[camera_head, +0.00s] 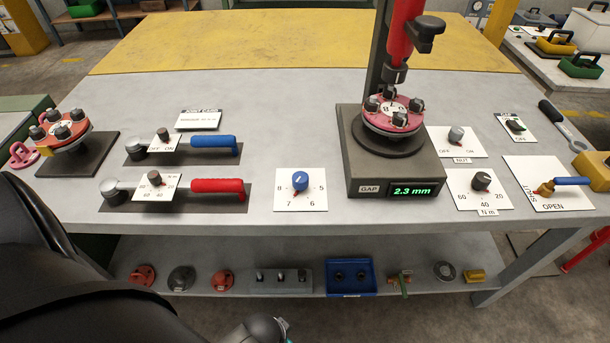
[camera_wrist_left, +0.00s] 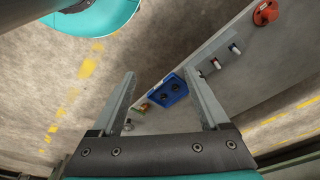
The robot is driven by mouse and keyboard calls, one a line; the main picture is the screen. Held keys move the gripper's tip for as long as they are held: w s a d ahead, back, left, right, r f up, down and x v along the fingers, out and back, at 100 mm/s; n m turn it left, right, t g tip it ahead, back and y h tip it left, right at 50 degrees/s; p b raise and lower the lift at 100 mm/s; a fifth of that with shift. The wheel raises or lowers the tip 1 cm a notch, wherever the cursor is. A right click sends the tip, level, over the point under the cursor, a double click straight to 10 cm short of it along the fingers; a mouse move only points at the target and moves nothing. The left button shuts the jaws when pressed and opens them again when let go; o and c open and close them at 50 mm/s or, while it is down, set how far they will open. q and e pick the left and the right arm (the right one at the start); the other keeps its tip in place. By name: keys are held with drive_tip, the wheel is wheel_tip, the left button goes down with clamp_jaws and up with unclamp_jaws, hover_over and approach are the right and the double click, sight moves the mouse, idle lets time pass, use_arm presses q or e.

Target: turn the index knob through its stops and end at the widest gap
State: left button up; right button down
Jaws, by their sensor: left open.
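A blue knob (camera_head: 300,180) stands on a white plate (camera_head: 300,202) marked 5, 6, 7 and 8, near the front edge of the bench. A small red mark shows at the knob; which number it points to is too small to tell. The green gap display (camera_head: 412,190) reads 2.3 mm on the grey stand that carries the red flanged spool (camera_head: 391,113). My left gripper (camera_wrist_left: 158,73) is open and empty in the left wrist view, over the floor and lower shelf, away from the knob. My right gripper is not in view.
Red (camera_head: 217,186) and blue (camera_head: 213,146) handled wrenches lie left of the knob. Other dial plates and a blue-handled valve (camera_head: 570,181) are on the right. A blue tray (camera_head: 350,278) sits on the shelf below. The bench directly behind the knob is clear.

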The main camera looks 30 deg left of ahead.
use_arm(q)
drive_tip(key=w+d+r, duration=0.1)
drive_tip(key=w+r, duration=0.2)
drive_tip(key=r, duration=0.4)
drive_tip(key=w+d+r+t+h+p, duration=0.1)
drive_tip(key=w+r, duration=0.2)
drive_tip(key=r, duration=0.4)
drive_tip(key=w+d+r, duration=0.1)
drive_tip(key=w+r, duration=0.2)
drive_tip(key=r, duration=0.3)
wheel_tip(320, 180, up, 21)
drive_tip(key=g+y, duration=0.1)
drive_tip(key=g, duration=0.2)
hover_over(300, 177)
drive_tip(key=shift+m, duration=0.3)
wheel_tip(300, 177, down, 15)
drive_tip(key=b, duration=0.2)
drive_tip(key=shift+r+b, duration=0.15)
drive_tip(key=shift+b, duration=0.2)
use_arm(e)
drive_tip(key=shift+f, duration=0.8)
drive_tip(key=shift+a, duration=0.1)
use_arm(q)
clamp_jaws()
